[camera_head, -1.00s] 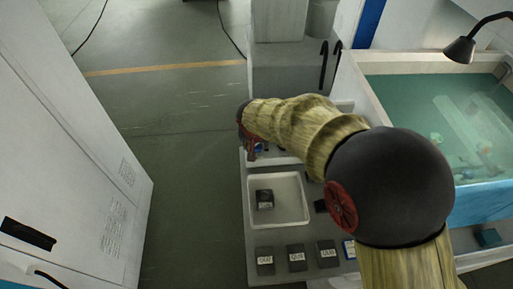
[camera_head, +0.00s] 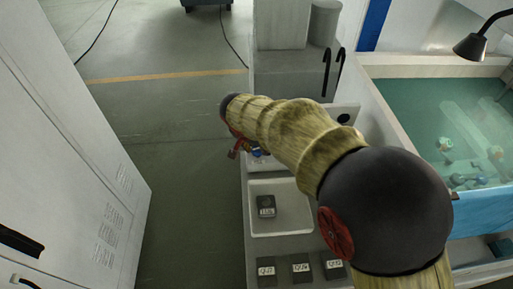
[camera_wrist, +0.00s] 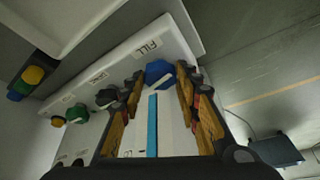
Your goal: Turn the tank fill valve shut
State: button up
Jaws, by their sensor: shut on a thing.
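In the wrist view a white panel carries a label reading FILL (camera_wrist: 147,48). Beside the label is a blue valve knob (camera_wrist: 158,72). My gripper (camera_wrist: 160,78) has its fingertips on either side of this knob and is shut on it. A narrow blue strip (camera_wrist: 152,125) shows between the fingers, nearer the camera. In the head view my gripper (camera_head: 240,150) is mostly hidden behind my arm, with a small blue patch (camera_head: 256,153) beside it. How far the knob is turned cannot be told.
Black (camera_wrist: 106,97), green (camera_wrist: 76,113) and yellow (camera_wrist: 57,121) knobs line the same panel. A white tray (camera_head: 284,222) holds a dark block (camera_head: 266,206). A water tank (camera_head: 420,110) stands right, a white cabinet (camera_head: 70,170) left. The floor between is clear.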

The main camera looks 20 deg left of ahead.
jog(key=o, duration=0.9)
jog(key=v, duration=1.2)
